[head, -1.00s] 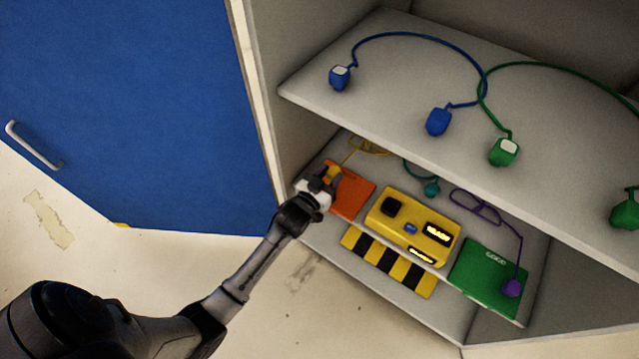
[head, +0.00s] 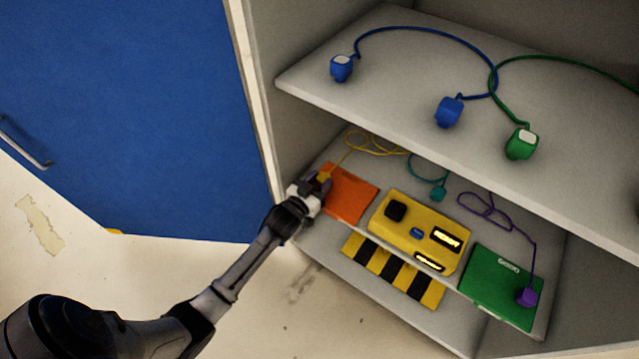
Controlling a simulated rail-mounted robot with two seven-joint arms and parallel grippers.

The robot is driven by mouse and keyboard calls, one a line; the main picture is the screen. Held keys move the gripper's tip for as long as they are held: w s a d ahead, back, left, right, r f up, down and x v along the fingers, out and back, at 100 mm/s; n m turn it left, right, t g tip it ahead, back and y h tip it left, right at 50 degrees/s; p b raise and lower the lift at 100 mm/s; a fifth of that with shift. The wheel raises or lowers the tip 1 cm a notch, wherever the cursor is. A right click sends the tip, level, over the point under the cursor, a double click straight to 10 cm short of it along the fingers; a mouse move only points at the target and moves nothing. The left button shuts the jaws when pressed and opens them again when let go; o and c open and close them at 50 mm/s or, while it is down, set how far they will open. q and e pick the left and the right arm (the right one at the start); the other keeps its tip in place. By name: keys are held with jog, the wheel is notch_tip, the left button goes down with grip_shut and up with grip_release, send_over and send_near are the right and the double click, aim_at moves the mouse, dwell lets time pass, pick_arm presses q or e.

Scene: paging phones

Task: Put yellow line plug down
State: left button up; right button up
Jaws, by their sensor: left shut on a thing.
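The yellow line plug (head: 324,176) is at the tip of my left gripper (head: 314,184), which is shut on it. Its yellow cord (head: 372,143) runs back and loops on the lower shelf. The plug is over or at the left edge of the orange pad (head: 350,196); I cannot tell whether it touches the pad. The gripper partly hides the plug. My right gripper is not in view.
A yellow box (head: 408,226) with a black button sits right of the orange pad. A green pad (head: 490,283) holds a purple plug (head: 527,296). A teal plug (head: 438,194) lies behind the box. The upper shelf (head: 390,95) overhangs. A blue door (head: 120,110) stands left.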

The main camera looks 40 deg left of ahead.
pick_arm(q)
jog(key=o, duration=1)
jog(key=shift+s+r, duration=0.15)
jog(key=shift+r, duration=0.05)
jog(key=s+d+m+g+p, duration=0.1)
jog(key=s+d+g, duration=0.3)
jog(key=s, duration=0.7)
jog(key=s+d+r+m+g+h+p, duration=0.1)
jog(key=s+d+g, duration=0.3)
jog(key=s, duration=0.7)
jog(key=s+d+m+g+p, duration=0.1)
jog(key=s+d+g+p, duration=0.2)
jog(key=s, duration=0.8)
jog(key=d+g, duration=0.2)
jog(key=g, duration=0.1)
jog(key=shift+s+r+h, duration=0.25)
jog(key=shift+r+h, duration=0.05)
jog(key=shift+h, duration=0.1)
